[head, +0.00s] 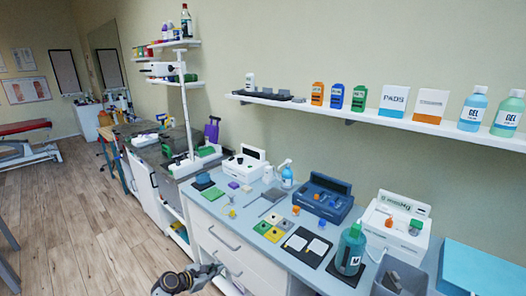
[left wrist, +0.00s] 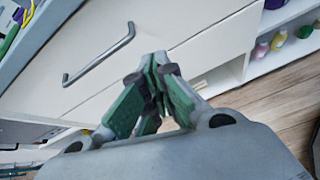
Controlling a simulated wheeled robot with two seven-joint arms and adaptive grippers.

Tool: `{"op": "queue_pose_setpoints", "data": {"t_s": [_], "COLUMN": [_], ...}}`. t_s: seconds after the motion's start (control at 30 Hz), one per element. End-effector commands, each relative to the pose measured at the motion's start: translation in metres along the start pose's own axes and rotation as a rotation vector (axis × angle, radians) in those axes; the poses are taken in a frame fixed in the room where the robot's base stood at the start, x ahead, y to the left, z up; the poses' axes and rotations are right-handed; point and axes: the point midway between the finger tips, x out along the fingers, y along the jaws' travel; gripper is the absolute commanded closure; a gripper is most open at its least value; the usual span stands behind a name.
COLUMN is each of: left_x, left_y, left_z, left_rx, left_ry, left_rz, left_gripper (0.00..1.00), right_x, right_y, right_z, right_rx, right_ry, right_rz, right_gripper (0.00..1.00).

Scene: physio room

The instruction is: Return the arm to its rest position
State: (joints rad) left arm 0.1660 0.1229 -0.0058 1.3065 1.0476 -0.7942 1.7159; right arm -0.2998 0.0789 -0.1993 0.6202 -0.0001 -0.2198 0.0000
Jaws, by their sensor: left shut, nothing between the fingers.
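My left gripper (head: 212,270) shows low in the head view, in front of the white drawer cabinet and below the counter's front edge. In the left wrist view its green-padded fingers (left wrist: 152,88) meet at the tips, shut with nothing between them. They point toward a white drawer front with a grey bar handle (left wrist: 100,55); I cannot tell how close they are to it. My right gripper is in neither view.
The counter (head: 262,205) holds a blue device (head: 322,198), white devices, coloured pads and a green bottle (head: 351,250). A wall shelf (head: 380,119) with bottles and boxes hangs above. The wooden floor (head: 85,215) at left is clear.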

Motion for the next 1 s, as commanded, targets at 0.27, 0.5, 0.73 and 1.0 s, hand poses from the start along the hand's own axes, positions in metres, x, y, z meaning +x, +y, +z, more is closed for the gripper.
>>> {"op": "queue_pose_setpoints", "data": {"t_s": [0.27, 0.5, 0.73, 1.0], "left_x": [0.0, 0.0, 0.001, 0.003], "left_y": [0.014, 0.026, 0.034, 0.035], "left_z": [-0.004, -0.019, -0.046, -0.089], "left_rx": [0.311, 0.604, 0.894, 1.253], "left_ry": [0.026, 0.098, 0.201, 0.344], "left_rz": [0.06, 0.104, 0.116, 0.075], "left_gripper": [1.0, 1.0, 1.0, 1.0], "right_x": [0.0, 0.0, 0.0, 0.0], "right_y": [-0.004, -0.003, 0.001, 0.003], "right_z": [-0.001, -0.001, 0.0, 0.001], "right_rx": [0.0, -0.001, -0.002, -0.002], "right_ry": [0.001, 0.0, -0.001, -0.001], "right_rz": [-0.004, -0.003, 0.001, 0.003], "right_gripper": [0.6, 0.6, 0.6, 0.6]}}
